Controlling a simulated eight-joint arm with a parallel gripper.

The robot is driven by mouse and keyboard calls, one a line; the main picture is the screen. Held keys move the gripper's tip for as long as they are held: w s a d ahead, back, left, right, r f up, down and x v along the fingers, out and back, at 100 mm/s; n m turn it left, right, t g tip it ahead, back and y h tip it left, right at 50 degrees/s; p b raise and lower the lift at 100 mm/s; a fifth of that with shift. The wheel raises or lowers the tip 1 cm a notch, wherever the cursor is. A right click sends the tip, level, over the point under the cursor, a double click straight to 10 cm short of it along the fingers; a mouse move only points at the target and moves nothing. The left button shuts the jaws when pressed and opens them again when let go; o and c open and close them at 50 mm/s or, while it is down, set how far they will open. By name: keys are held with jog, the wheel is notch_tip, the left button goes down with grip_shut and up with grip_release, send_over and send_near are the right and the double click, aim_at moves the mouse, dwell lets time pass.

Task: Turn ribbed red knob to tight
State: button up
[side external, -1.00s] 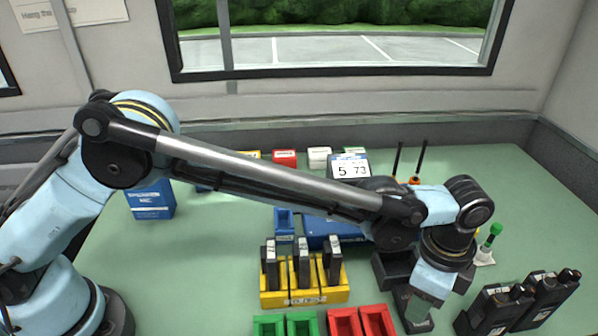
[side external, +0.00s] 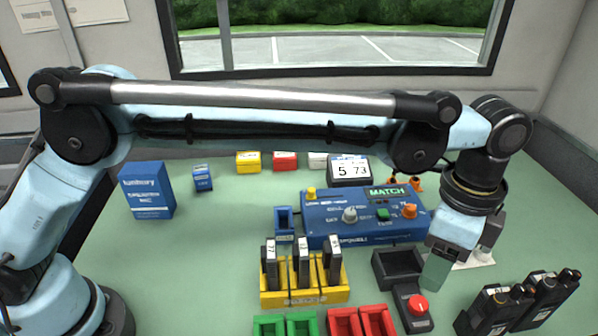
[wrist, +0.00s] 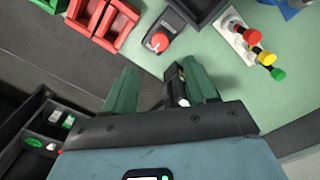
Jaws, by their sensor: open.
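The red knob (side external: 418,303) sits on a small dark box (side external: 412,322) at the front of the bench, right of the red bins. It has a pale pointer mark; its ribs are too small to make out. My gripper (side external: 458,262) is above the bench, behind and to the right of the knob, and touches nothing. In the wrist view the knob (wrist: 160,41) lies beyond the open green-padded fingers (wrist: 160,85), apart from them. The wording around the knob cannot be read.
A dark open tray (side external: 398,268) adjoins the knob box. Black radios (side external: 497,312) stand to the right. A yellow rack (side external: 304,292) of black packs is to the left. A blue console (side external: 345,235) reading MATCH is behind. A stand with colored knobs (wrist: 247,40) shows in the wrist view.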

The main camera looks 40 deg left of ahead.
jog(key=shift+r, duration=1.2)
jog(key=w+a+r+n+t+h, duration=0.1)
jog(key=a+r+n+t, duration=0.2)
jog(key=a, duration=0.7)
jog(key=a+r+n, duration=0.2)
jog(key=a+n, duration=0.3)
jog(key=a, duration=0.6)
jog(key=s+a+f+n+t, duration=0.2)
jog(key=s+a+f+n, duration=0.1)
jog(key=a, duration=0.5)
jog(key=s+a+f+n+t+y, duration=0.1)
jog(key=s+a+f+n+t, duration=0.1)
jog(key=s+a+n, duration=0.4)
jog(key=shift+s+a+f, duration=0.45)
jog(key=shift+a+f, duration=0.2)
jog(key=shift+a, duration=0.4)
